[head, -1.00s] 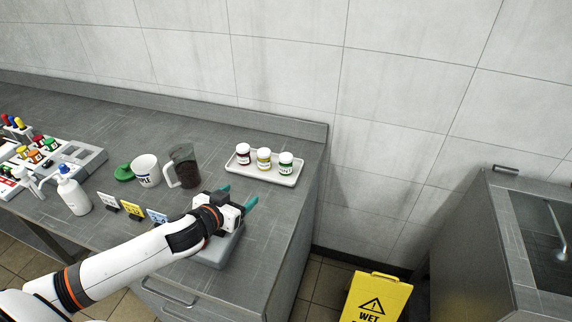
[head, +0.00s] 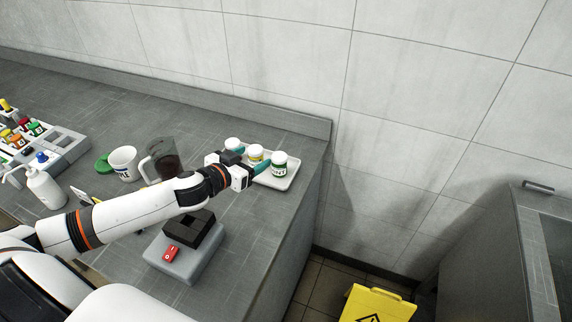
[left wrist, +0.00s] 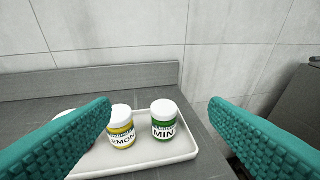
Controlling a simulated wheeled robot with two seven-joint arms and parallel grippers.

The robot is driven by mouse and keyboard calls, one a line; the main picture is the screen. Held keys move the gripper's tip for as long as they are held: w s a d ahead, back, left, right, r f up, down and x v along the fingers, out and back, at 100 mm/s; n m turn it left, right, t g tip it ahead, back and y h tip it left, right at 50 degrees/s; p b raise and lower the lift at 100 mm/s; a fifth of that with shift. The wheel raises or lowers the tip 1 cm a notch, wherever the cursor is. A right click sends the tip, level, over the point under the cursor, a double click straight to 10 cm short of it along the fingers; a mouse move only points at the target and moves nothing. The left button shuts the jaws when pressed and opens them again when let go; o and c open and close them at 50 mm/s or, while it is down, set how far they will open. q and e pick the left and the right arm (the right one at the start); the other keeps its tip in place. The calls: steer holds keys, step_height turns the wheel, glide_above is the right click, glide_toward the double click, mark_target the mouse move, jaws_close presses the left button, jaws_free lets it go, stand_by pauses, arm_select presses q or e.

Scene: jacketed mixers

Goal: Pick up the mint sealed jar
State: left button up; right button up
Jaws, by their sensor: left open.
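The mint jar (head: 279,166) has a white lid and a green label. It stands upright at the right end of the white tray (head: 290,181). In the left wrist view the mint jar (left wrist: 164,122) reads "MIN" and stands between my fingers, farther off and not touched. The lemon jar (left wrist: 121,128), with a yellow label, stands left of it, close beside the left finger in the picture. My left gripper (head: 250,168) is open and empty, just in front of the tray. It partly hides the tray and the third jar (head: 233,145). My right gripper is not in view.
A dark-filled pitcher (head: 163,160) and a white mug (head: 124,163) stand left of my gripper. A grey device with a red switch (head: 171,254) sits below my arm. The wall rises behind the tray, and the counter's right edge is close.

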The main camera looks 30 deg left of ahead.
arm_select(q)
steer(key=b, duration=0.3)
glide_toward(274, 161)
steer(key=r, duration=0.1)
steer(key=shift+w+a+f+b, duration=0.1)
steer(key=shift+w+f+b, duration=0.05)
steer(key=shift+f+b, duration=0.3)
steer(key=shift+w+a+f+b, duration=0.15)
steer(key=shift+f+b, duration=0.2)
steer(key=shift+b, duration=0.1)
steer(key=shift+w, duration=0.6)
steer(key=p+x, duration=0.1)
steer(key=x, duration=0.4)
steer(key=shift+w+d+f+p, duration=0.15)
steer(key=shift+w+d+p, duration=0.05)
steer(key=shift+p, duration=0.1)
steer(key=shift+w+d+p, duration=0.2)
steer(key=shift+w+p, duration=0.1)
steer(key=shift+w, duration=0.25)
steer(key=x, duration=0.4)
steer(key=shift+d+f+p, duration=0.15)
steer(key=shift+d+p, duration=0.05)
steer(key=shift+p, duration=0.2)
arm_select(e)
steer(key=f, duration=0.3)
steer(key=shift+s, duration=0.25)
arm_select(q)
steer(key=shift+c, duration=0.2)
steer(key=c, duration=1.1)
